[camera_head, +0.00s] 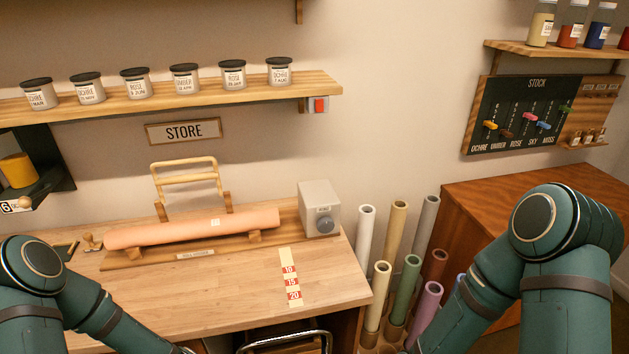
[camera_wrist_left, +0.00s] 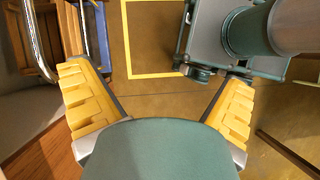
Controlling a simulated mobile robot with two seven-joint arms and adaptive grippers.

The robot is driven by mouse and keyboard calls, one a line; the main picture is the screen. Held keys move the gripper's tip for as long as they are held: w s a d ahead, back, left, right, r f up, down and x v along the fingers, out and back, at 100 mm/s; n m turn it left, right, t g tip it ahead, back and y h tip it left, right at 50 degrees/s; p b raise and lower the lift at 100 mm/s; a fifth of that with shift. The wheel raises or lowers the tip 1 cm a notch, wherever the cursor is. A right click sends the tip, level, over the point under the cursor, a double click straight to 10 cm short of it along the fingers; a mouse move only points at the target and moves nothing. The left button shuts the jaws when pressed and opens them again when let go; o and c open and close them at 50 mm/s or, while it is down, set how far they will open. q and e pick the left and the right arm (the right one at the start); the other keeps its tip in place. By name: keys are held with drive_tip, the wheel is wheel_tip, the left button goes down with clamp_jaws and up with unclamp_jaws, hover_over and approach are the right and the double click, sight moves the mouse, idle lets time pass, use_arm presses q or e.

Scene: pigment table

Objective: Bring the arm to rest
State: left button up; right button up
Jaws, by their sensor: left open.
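In the left wrist view my left gripper (camera_wrist_left: 157,78) is open. Its two yellow ridged fingers are spread wide, with nothing between them but the brown floor (camera_wrist_left: 150,110) below. In the head view only my left arm (camera_head: 75,300) shows, at the bottom left in front of the wooden table (camera_head: 215,300), and its gripper is out of the frame. My right arm (camera_head: 560,260) stands at the bottom right, and its gripper is not in any view.
A pink roll (camera_head: 190,229) lies on a rack on the table, beside a grey box (camera_head: 320,208) with a knob. Several upright tubes (camera_head: 408,280) stand right of the table. A metal-framed seat (camera_head: 290,342) is at the front edge. The table's front middle is clear.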

use_arm(q)
drive_tip(key=s+d+m+y, duration=0.2)
drive_tip(key=s+d+m, duration=0.4)
drive_tip(key=m, duration=1)
drive_tip(key=w+f+t+b, duration=0.2)
drive_tip(key=w+f+b, duration=0.3)
drive_tip(key=b, duration=0.6)
drive_tip(key=shift+w+d+f+m, duration=0.2)
drive_tip(key=shift+d+f+m, duration=0.25)
drive_tip(key=shift+f, duration=0.15)
